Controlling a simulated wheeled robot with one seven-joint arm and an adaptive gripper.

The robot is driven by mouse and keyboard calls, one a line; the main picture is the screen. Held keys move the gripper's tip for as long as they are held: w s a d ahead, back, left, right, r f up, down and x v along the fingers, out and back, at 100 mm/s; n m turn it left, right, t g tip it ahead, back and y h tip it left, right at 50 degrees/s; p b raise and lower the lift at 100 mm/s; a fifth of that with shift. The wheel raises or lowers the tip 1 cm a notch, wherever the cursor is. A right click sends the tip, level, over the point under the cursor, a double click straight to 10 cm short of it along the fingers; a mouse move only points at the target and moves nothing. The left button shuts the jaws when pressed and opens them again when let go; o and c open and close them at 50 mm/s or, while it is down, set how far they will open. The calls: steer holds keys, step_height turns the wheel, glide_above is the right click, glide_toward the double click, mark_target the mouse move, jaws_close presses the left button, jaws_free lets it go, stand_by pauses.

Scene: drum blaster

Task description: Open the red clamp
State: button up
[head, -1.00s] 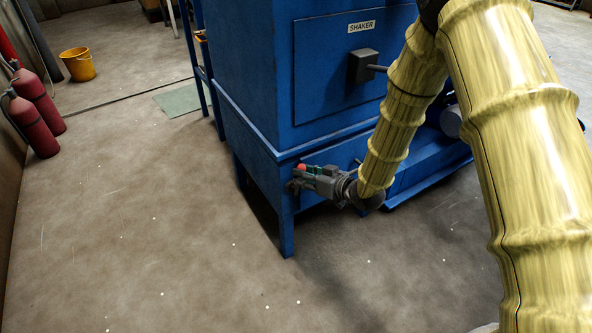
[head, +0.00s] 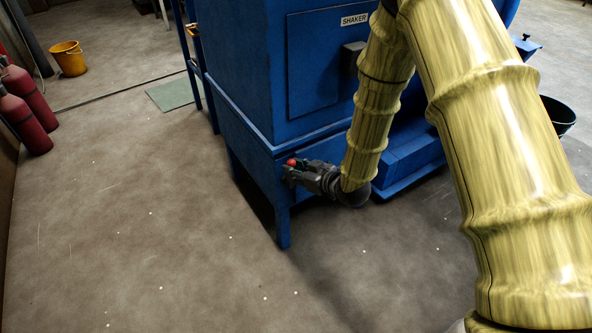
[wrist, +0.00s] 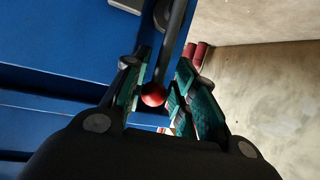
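The red clamp shows as a red ball knob (wrist: 153,95) on a dark lever (wrist: 172,45) in the wrist view. The knob also shows as a small red spot in the head view (head: 291,161), at the corner of the blue shaker cabinet (head: 240,70). My gripper (wrist: 165,58) is open, its teal-padded fingers on either side of the knob. The knob appears close to the left finger, with a gap to the right one; I cannot tell if it touches. In the head view my gripper (head: 296,172) is beside the cabinet's lower front, and its fingertips are hard to make out.
Red extinguishers (head: 27,105) and a yellow bucket (head: 67,58) stand at the left. A green mat (head: 174,93) lies behind the cabinet leg (head: 283,215). A black bucket (head: 558,115) is at the right. The floor at front left is clear.

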stand_by(0.3)
steer(key=v, duration=1.2)
steer(key=s+d+f+m+g+h, duration=0.2)
steer(key=s+d+f, duration=0.2)
steer(key=s+f, duration=0.4)
steer(key=s+d+f+m+g+h, duration=0.2)
steer(key=s+d+f+m+h, duration=0.1)
steer(key=s+f, duration=0.55)
steer(key=s+d+f+m+g+h, duration=0.2)
steer(key=s+d+f+g, duration=0.15)
steer(key=s+f, duration=0.4)
steer(key=s+d+f+m+g+h+p, duration=0.1)
steer(key=s+d+f+m+g+h, duration=0.15)
steer(key=s, duration=0.95)
step_height(320, 180, up, 23)
steer(key=p, duration=2.4)
steer(key=shift+d, duration=0.45)
steer(key=shift+r+n+y, duration=0.15)
steer(key=shift+n+y, duration=0.1)
